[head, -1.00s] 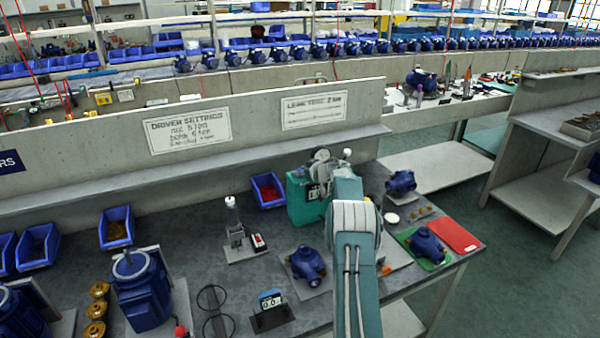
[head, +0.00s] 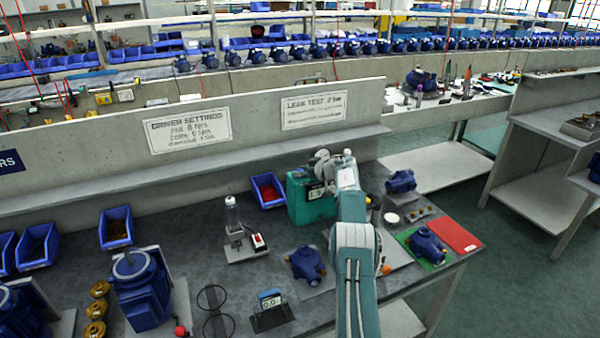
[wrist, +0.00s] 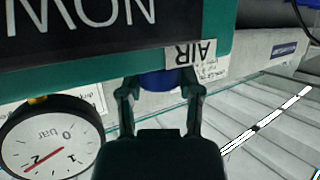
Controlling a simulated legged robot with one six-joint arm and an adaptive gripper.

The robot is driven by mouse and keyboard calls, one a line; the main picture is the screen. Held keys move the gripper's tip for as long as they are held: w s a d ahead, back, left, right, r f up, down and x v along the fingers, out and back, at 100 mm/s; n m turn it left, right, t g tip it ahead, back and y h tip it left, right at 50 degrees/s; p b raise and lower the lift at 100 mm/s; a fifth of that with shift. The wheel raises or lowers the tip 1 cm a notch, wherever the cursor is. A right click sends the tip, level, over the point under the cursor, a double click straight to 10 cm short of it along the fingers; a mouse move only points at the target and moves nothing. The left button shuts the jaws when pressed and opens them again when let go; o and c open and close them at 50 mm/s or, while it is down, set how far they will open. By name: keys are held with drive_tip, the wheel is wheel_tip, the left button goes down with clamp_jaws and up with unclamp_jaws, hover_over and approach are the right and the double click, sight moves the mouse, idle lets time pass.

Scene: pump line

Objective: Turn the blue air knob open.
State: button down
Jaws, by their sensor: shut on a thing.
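The blue air knob (wrist: 160,80) shows in the wrist view under the edge of the green box, beside an upside-down label reading AIR (wrist: 189,54). My gripper (wrist: 160,92) has one finger on each side of the knob and is shut on it. How far the knob is turned cannot be told. The green box (head: 309,207) stands on the bench in the head view, with my arm reaching to it. The knob and my fingers are hidden there.
A round bar gauge (wrist: 50,140) with a red needle sits left of the gripper in the wrist view. On the bench are a red-filled blue bin (head: 267,188), a blue pump (head: 305,263) and a red mat (head: 454,236). A low wall (head: 200,170) runs behind.

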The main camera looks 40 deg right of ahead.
drive_tip(key=shift+s+f, duration=0.1)
drive_tip(key=shift+f, duration=0.35)
drive_tip(key=shift+c, duration=1.3)
unclamp_jaws()
drive_tip(key=shift+d+r, duration=0.1)
drive_tip(key=shift+r, duration=0.05)
drive_tip(key=shift+r, duration=0.15)
drive_tip(key=shift+s+d+r, duration=0.15)
drive_tip(key=shift+s+r, duration=0.05)
drive_tip(key=shift+s, duration=0.05)
drive_tip(key=v, duration=1.1)
drive_tip(key=shift+f, duration=0.15)
